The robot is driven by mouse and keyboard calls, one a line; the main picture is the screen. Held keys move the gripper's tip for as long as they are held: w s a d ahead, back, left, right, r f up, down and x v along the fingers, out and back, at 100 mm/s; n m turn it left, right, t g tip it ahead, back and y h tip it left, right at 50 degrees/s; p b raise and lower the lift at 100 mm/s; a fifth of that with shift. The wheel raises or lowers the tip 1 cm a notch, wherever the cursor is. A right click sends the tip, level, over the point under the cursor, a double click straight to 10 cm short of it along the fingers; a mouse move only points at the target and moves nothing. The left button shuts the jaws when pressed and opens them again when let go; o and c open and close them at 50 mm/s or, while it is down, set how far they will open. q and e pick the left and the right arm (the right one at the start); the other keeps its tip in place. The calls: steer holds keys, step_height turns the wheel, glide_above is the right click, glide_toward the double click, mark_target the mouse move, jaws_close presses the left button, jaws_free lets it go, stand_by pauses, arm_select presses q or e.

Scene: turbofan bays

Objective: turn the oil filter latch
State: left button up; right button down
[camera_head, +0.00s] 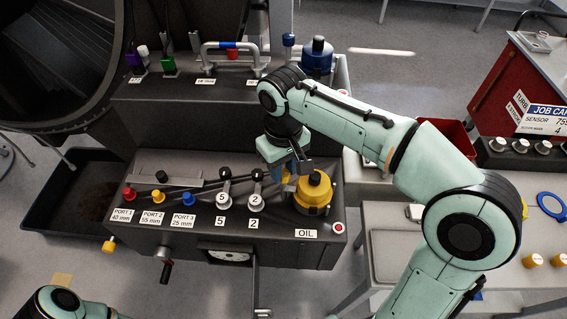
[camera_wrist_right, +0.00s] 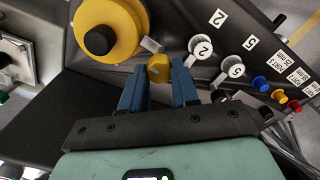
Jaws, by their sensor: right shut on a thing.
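The oil filter (camera_head: 314,199) is a round yellow housing with a black cap, at the right end of the dark bench above the OIL label. It also shows in the right wrist view (camera_wrist_right: 124,22) at the upper left. The yellow latch knob (camera_wrist_right: 159,68) sits beside the filter, by a short grey bar. My right gripper (camera_head: 286,176) reaches down at the filter's left side. Its blue fingers (camera_wrist_right: 158,80) are shut on the latch knob, one on each side. In the head view the gripper partly hides the latch. My left gripper is out of view.
Two black-handled levers labelled 5 (camera_head: 222,196) and 2 (camera_head: 255,198) stand left of the filter. Red, yellow and blue port plugs (camera_head: 158,196) are farther left. A blue-capped canister (camera_head: 317,60) stands on the upper ledge behind. A small red button (camera_head: 338,227) is at right.

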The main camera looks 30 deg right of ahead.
mark_target(283, 173)
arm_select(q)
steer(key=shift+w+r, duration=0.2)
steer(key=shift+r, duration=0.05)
arm_select(e)
steer(key=shift+n, duration=0.6)
steer(key=c, duration=0.8)
jaws_free()
steer(key=shift+c, duration=0.2)
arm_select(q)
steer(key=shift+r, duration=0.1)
arm_select(e)
steer(key=shift+r, duration=0.1)
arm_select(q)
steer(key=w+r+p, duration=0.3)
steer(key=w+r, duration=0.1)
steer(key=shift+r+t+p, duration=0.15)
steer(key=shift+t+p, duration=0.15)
arm_select(e)
step_height(283, 173, up, 13)
